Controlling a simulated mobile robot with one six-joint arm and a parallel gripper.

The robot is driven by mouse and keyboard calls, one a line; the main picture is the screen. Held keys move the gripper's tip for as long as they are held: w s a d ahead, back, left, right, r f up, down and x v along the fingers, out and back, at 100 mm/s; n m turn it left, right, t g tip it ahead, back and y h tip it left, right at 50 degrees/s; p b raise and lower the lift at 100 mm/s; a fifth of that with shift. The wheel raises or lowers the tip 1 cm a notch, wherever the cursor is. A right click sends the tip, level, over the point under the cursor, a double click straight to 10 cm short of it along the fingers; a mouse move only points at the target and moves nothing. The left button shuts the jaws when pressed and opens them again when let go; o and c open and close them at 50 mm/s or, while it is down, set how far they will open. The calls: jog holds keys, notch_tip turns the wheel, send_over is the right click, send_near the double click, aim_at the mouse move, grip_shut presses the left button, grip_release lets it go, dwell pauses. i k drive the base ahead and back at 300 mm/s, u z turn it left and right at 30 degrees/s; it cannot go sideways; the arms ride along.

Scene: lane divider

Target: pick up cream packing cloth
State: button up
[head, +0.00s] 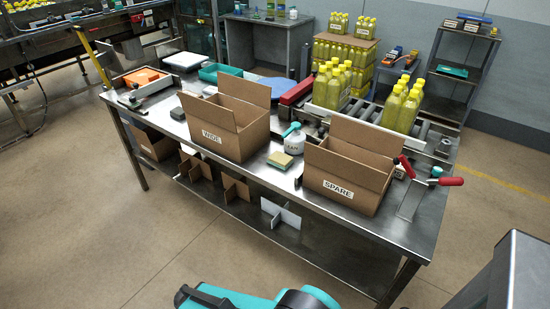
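A small square pad (280,160), cream-yellow on top with a greener edge, lies on the steel table between the two open cardboard boxes. It is the nearest match to the cream packing cloth, but it is too small to tell whether it is folded cloth. A teal and dark part of my arm shows at the bottom edge, well in front of the table. My gripper's fingers are not in view.
The box marked WIDE (226,125) stands left of the pad, the box marked SPARE (350,165) right. A white tub (294,143) stands just behind it. A red-handled tool (412,190) lies at the right end. Yellow bottles (402,107) stand behind. Floor in front is clear.

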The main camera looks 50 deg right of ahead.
aim_at(282, 160)
jog(key=i, duration=0.9)
jog(key=z, duration=0.05)
